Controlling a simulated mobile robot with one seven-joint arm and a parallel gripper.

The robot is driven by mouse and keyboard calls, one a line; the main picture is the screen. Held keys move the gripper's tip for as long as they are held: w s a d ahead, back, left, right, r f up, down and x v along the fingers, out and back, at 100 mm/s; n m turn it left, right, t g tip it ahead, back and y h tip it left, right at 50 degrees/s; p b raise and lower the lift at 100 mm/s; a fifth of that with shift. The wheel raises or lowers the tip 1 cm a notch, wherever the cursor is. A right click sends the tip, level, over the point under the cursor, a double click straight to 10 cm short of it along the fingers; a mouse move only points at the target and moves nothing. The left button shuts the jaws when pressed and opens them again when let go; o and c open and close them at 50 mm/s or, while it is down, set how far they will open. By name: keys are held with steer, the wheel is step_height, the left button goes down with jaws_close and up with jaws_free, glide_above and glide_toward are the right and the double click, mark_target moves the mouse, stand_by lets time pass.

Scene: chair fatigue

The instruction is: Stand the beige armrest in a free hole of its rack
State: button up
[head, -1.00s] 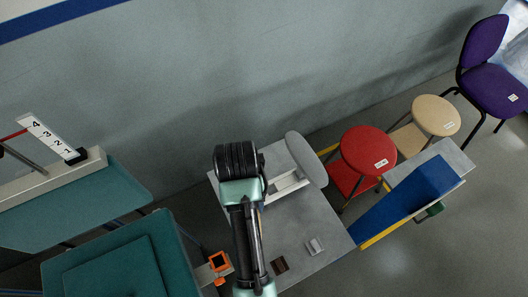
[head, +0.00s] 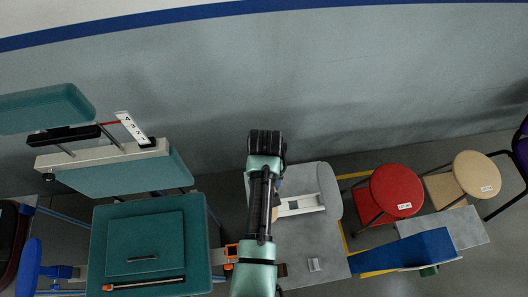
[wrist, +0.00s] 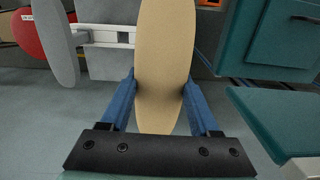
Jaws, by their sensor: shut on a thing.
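The beige armrest (wrist: 164,45) is a long flat oval. In the wrist view, the blue fingers of my gripper (wrist: 158,90) are shut on its two long edges, near its lower end. Its upper end runs out of the picture. A white slotted frame (head: 300,204) lies by a grey oval pad (head: 330,190) on the grey table (head: 310,238). Both also show at the upper left of the wrist view, apart from the beige armrest. I cannot tell whether this frame is the rack.
A teal padded seat (head: 190,225) stands left of my arm, with a teal backrest unit (head: 120,178) and numbered scale (head: 131,129) behind it. The wall runs behind.

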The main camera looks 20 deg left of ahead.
steer(key=shift+a+r, duration=0.1)
steer(key=shift+a, duration=0.05)
stand_by(0.4)
steer(key=shift+f+b, duration=2.1)
steer(key=shift+f, duration=0.85)
steer(key=shift+f+b, duration=2.35)
steer(key=shift+f, duration=1.1)
steer(key=o, duration=1.4)
steer(key=shift+c, duration=0.2)
steer(key=shift+r, duration=0.1)
step_height(320, 180, up, 13)
steer(key=shift+f+b, duration=0.1)
steer(key=shift+b, duration=0.5)
